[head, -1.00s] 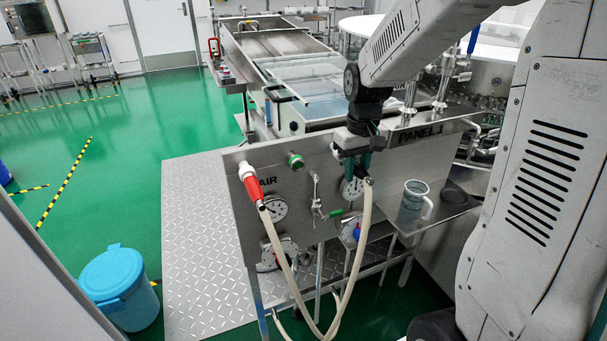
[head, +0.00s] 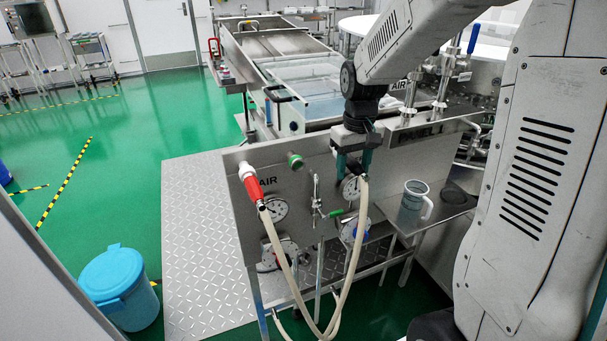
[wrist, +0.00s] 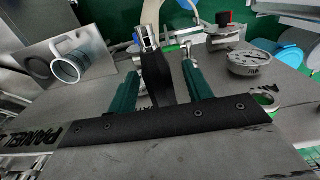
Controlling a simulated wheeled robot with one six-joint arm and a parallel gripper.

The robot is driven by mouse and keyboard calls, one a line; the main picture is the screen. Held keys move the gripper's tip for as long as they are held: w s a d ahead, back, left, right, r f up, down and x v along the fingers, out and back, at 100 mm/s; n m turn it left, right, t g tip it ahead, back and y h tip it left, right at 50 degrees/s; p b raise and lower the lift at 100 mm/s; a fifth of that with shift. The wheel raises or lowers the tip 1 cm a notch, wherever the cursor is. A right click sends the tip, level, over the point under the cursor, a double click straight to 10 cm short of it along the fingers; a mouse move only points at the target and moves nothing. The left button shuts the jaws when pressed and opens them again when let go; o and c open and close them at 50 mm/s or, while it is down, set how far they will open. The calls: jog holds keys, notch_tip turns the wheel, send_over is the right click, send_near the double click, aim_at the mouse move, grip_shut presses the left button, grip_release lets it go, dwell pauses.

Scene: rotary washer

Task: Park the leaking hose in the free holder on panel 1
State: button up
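A pale hose (head: 360,222) runs up to my gripper (head: 355,163) in front of the right part of the steel panel (head: 405,150). In the wrist view, its silver fitting (wrist: 149,38) and black end piece (wrist: 158,78) sit between the green fingers of my gripper (wrist: 160,75). A green-ringed fitting (head: 295,161) on the upper panel carries no hose. I cannot make out a leak, or which part is the free holder.
Gauges (head: 274,208) and a green-handled valve (head: 317,208) stand out from the panel. A clear jug (head: 414,194) stands on the small shelf (head: 448,205) to the right. A blue bin (head: 120,287) stands beside the tread-plate platform (head: 205,240).

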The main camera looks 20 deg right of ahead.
jog(key=shift+r, duration=0.1)
notch_tip(320, 180, up, 8)
jog(key=shift+f, duration=0.2)
jog(key=shift+s+f, duration=0.1)
jog(key=shift+s, duration=0.15)
jog(key=s+a+r, duration=0.1)
jog(key=s+a, duration=0.3)
jog(key=s, duration=0.8)
jog(key=s+a+r+t, duration=0.1)
jog(key=s+a, duration=0.4)
jog(key=s, duration=0.7)
jog(key=shift+r, duration=0.15)
